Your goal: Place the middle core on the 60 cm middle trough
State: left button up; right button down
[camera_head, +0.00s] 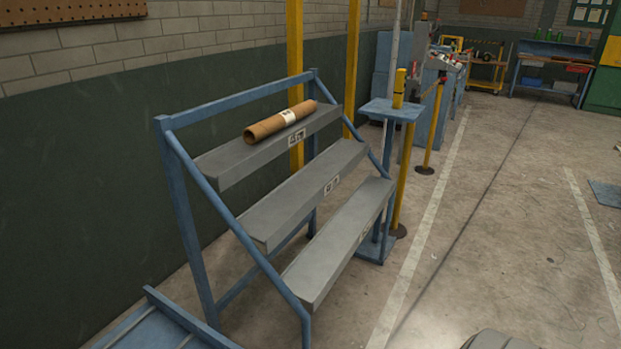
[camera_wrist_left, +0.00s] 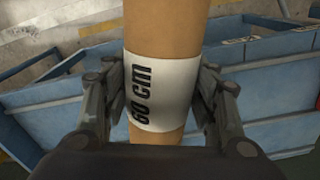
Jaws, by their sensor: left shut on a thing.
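My left gripper (camera_wrist_left: 163,98) is shut on a tan cardboard core (camera_wrist_left: 166,30) in the left wrist view. Its fingers press on both sides of a white band marked "60 cm". In the head view, a blue rack (camera_head: 185,215) bears three grey stepped troughs. A tan core with a white label (camera_head: 265,128) lies along the top trough (camera_head: 228,168). The middle trough (camera_head: 275,220) is empty, with a small white label too small to read surely. The bottom trough (camera_head: 325,262) is empty too. My right gripper is not in view.
Yellow posts (camera_head: 296,60) rise behind the rack. Blue compartments (camera_wrist_left: 270,75) show behind the held core. The floor to the right is open.

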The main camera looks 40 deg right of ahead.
aim_at(313, 177)
jog(key=l+z, duration=0.15)
jog(key=l, duration=0.75)
jog(key=i+l+z, duration=0.15)
jog(key=l, duration=0.7)
jog(key=i+l+z, duration=0.1)
jog(key=l, duration=0.35)
jog(key=i+l, duration=0.15)
jog(key=l, duration=0.25)
jog(key=i+l+z, duration=0.15)
jog(key=l, duration=0.25)
jog(key=i+l, duration=0.1)
jog(key=l, duration=0.35)
jog(key=z, duration=0.05)
